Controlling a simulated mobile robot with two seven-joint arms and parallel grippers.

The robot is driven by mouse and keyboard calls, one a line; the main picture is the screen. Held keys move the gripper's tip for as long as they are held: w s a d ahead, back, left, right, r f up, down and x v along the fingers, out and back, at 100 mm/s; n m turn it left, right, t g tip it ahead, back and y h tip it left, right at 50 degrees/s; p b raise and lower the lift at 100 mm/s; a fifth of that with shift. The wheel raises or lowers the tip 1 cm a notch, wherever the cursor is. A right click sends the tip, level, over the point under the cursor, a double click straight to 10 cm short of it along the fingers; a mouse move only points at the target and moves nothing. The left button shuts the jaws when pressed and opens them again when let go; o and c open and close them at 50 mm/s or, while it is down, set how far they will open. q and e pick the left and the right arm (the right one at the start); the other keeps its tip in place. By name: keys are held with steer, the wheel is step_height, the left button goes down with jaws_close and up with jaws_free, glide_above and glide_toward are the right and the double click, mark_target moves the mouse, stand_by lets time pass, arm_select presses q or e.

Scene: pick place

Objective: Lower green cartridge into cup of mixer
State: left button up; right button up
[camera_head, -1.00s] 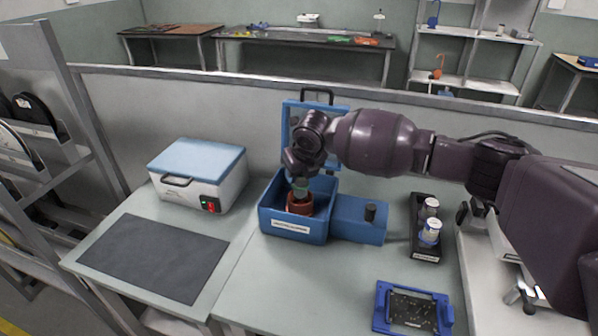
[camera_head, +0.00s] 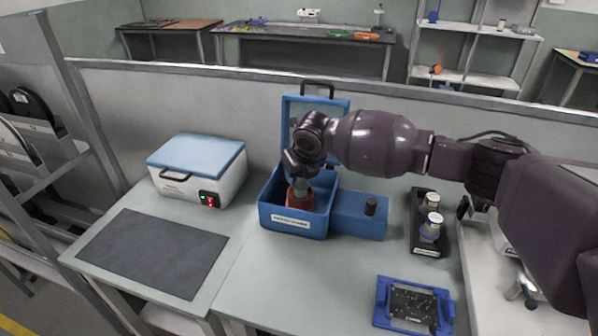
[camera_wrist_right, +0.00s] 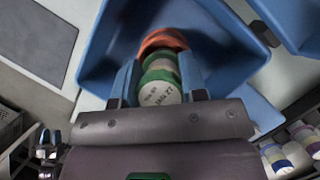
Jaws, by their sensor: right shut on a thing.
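The mixer (camera_head: 360,220) is a blue box with its lid raised at the back. Its orange-red cup (camera_head: 299,199) stands inside the box, and the cup also shows in the right wrist view (camera_wrist_right: 163,41). My right gripper (camera_wrist_right: 160,85) is shut on the green cartridge (camera_wrist_right: 161,75), which has a white end with printed text. The cartridge's far end is at the cup's mouth and appears partly inside it; how deep is hidden. In the head view the right gripper (camera_head: 301,184) hides most of the cartridge. My left gripper is not in view.
A white device with a blue lid (camera_head: 197,168) stands left, behind a dark mat (camera_head: 152,252). Right of the mixer is a black rack (camera_head: 426,243) with white containers. A blue-framed board (camera_head: 413,305) lies in front. The table's front middle is clear.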

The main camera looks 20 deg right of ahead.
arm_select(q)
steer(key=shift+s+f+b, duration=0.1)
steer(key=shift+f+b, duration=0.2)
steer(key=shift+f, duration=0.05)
arm_select(e)
steer(key=shift+f, duration=0.8)
stand_by(0.5)
steer(key=o, duration=1.2)
steer(key=shift+c, duration=0.2)
steer(key=c, duration=0.4)
steer(key=shift+o, duration=0.2)
steer(key=shift+r+p, duration=2.1)
steer(key=shift+r, duration=1.45)
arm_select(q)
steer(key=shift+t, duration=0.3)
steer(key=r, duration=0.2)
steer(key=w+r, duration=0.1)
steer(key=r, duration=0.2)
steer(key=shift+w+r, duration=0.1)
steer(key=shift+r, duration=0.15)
arm_select(e)
steer(key=shift+s+f, duration=0.1)
steer(key=shift+f, duration=0.05)
